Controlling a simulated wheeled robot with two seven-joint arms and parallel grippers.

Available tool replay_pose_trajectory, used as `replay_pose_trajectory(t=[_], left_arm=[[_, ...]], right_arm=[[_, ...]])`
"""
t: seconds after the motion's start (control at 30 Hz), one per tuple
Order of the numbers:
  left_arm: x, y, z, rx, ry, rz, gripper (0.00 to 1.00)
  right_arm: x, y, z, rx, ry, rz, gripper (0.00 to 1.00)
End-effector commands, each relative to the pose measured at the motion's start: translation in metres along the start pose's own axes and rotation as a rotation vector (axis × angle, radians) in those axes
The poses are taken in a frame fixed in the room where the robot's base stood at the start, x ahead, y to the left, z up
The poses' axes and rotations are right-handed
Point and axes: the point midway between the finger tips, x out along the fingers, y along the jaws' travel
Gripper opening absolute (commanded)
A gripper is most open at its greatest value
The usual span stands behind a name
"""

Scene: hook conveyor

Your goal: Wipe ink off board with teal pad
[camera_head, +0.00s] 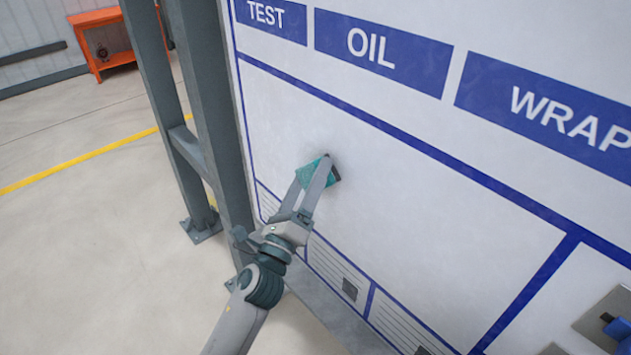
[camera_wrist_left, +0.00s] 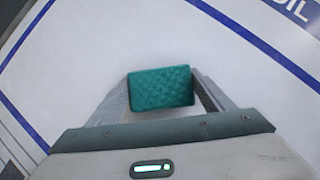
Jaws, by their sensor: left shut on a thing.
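The teal pad (camera_head: 308,173) is between the fingers of my left gripper (camera_head: 322,170), which is shut on it. In the left wrist view the quilted teal pad (camera_wrist_left: 161,88) sits between both fingers (camera_wrist_left: 163,95). The pad is at the white board (camera_head: 400,190), in its large blank panel below the OIL header; I cannot tell whether it touches the surface. No ink marks show on the visible part of the board. The area behind the pad and gripper is hidden. My right gripper is not in view.
A grey steel post (camera_head: 205,100) stands just left of the board. An orange shelf (camera_head: 98,40) is at the far left. A blue item on a metal plate (camera_head: 603,318) is at the board's lower right. Open floor (camera_head: 90,250) lies to the left.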

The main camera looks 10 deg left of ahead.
Motion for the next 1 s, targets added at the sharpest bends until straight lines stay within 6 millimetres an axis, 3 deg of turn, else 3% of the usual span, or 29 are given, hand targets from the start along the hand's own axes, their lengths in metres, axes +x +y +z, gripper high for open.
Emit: replay_pose_trajectory(t=[0.57,1.0], left_arm=[[0.003,0.005,0.004,0.000,0.000,0.000,0.56],[0.013,0.025,0.022,0.001,0.000,0.000,0.56]], right_arm=[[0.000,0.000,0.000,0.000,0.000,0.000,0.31],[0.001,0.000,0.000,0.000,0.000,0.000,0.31]])
